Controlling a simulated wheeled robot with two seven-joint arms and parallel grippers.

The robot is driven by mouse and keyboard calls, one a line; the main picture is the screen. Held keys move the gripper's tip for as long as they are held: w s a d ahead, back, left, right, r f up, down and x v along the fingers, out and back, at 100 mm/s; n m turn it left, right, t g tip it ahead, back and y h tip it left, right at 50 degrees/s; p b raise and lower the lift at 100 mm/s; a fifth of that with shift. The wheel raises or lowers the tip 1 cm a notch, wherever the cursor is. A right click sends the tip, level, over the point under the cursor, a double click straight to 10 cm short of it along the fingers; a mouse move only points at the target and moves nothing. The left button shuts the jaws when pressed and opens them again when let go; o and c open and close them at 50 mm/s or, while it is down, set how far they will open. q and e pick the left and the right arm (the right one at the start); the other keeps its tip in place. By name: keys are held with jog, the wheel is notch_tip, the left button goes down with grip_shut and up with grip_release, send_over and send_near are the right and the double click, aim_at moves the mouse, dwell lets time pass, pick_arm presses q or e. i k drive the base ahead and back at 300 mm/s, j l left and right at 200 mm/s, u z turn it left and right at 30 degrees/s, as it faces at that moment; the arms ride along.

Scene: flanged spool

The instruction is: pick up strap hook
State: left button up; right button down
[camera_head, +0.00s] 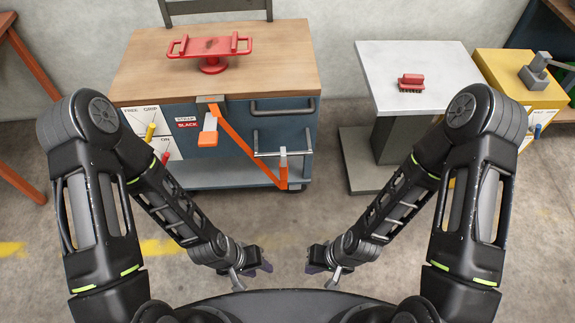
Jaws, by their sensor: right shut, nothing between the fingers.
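An orange strap (248,147) runs from a grey bracket at the wooden-topped cart's front edge down to the right. At its lower right end is a grey-and-orange piece, which looks like the strap hook (283,163), near the right end of the lower drawer handle; I cannot tell whether it touches the handle. A second orange-and-white piece (208,131) hangs below the bracket. My left gripper (262,268) and right gripper (311,268) are low in front of me, well short of the cart. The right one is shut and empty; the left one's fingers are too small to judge.
The cart (140,92) carries a red flanged spool with handles (212,53). A grey-topped stand (440,60) with a red brush (411,83) is to its right, then a yellow cabinet (500,65). Open floor (300,225) lies between me and the cart.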

aim_at(283, 164)
jog(key=k+z, duration=0.15)
jog(key=z, duration=0.25)
jog(key=k+l+z, duration=0.1)
jog(key=z, duration=0.25)
jog(key=k+l+z, duration=0.1)
jog(key=z, duration=0.3)
jog(key=i+l, duration=0.05)
jog(key=l, duration=0.05)
